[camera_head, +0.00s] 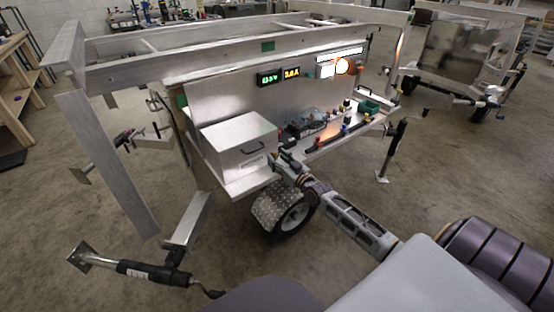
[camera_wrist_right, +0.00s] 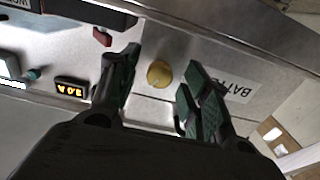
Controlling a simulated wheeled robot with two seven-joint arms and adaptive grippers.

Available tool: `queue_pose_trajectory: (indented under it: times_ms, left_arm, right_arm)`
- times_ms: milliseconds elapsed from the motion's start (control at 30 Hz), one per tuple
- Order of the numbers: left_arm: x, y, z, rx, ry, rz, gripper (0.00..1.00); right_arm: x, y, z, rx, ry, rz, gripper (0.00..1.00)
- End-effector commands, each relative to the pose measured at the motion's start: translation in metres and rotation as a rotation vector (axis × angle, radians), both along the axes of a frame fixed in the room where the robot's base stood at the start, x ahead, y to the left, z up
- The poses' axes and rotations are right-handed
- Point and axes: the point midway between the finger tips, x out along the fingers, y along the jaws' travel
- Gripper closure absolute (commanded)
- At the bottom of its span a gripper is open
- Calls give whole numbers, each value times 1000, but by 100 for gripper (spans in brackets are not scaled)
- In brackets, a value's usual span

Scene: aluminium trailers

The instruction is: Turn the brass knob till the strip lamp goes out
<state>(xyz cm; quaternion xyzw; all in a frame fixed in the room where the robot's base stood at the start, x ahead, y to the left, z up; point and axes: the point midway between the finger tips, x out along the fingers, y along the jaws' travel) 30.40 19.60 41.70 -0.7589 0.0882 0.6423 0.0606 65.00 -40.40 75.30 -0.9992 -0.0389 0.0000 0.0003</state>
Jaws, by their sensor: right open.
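The brass knob (camera_wrist_right: 159,74) shows in the right wrist view as a round yellow disc on a pale metal face. It lies between the two dark fingers of my right gripper (camera_wrist_right: 158,88), with a gap on both sides. My right gripper is open; in the head view (camera_head: 287,160) it is at the right side of the battery box, and I cannot make out the knob there. The strip lamp (camera_head: 341,54) is lit white at the top right of the upright panel. My left gripper is not in view.
The silver battery box (camera_head: 238,143) with a black handle stands left of my gripper. A green and an amber display (camera_head: 291,73) glow on the panel. Cables and small parts (camera_head: 310,122) crowd the shelf right of the gripper.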

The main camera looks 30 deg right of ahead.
Motion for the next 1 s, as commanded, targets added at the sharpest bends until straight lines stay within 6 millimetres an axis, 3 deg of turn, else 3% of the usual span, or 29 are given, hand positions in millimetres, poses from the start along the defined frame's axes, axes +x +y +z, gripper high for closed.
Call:
queue_pose_trajectory:
  times_ms: [600,933,1000]
  left_arm:
    - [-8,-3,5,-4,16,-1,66]
    - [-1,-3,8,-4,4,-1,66]
    - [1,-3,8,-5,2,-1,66]
  right_arm:
    - [11,1,0,0,0,0,53]
    - [11,1,0,-1,0,0,95]
    - [11,1,0,0,0,0,98]
